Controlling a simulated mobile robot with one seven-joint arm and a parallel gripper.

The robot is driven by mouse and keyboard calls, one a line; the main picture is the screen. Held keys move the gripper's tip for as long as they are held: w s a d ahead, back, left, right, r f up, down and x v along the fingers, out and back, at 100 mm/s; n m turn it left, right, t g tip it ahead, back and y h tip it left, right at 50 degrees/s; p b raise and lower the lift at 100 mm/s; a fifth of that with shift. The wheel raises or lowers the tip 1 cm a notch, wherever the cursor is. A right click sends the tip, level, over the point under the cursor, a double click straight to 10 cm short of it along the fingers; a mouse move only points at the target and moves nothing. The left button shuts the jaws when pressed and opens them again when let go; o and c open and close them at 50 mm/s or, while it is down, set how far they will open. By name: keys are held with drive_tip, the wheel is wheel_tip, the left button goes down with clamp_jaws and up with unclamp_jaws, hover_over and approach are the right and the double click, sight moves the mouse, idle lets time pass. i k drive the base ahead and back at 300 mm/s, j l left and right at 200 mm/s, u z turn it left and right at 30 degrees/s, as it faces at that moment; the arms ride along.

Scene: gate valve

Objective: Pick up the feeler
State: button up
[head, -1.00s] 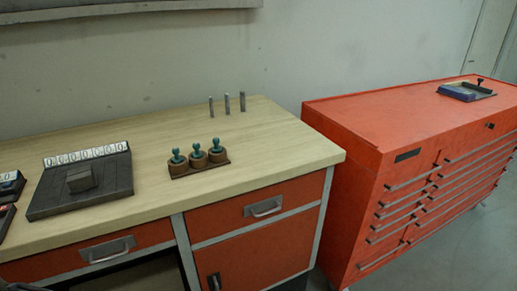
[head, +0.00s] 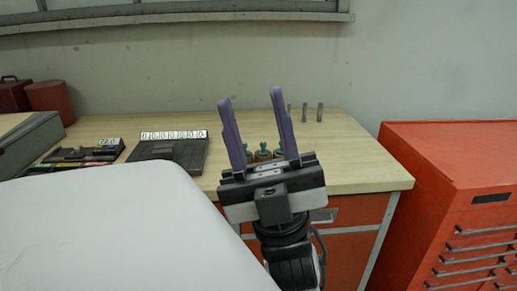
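My gripper (head: 250,98) is raised in the middle of the head view, its two purple fingers pointing up and spread wide apart. It is empty. No object is clearly recognisable as the feeler. Three slim grey upright pins stand at the back right of the wooden desk; the right pin (head: 320,112) is clear, and the left one is partly behind the right finger. Teal-knobbed pieces (head: 263,149) in a holder show between the fingers, partly hidden by the gripper.
A dark plate with a white number strip (head: 174,135) and a darker tray (head: 85,150) lie on the desk's left. An orange drawer cabinet (head: 440,135) stands right of the desk (head: 365,165). A large white surface (head: 100,230) fills the lower left. Red containers (head: 48,97) stand far left.

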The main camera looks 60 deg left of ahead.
sight(263, 152)
drive_tip(key=k+j+z, duration=0.15)
drive_tip(key=j, duration=1.75)
drive_tip(key=i+j, duration=0.1)
drive_tip(key=i, duration=0.1)
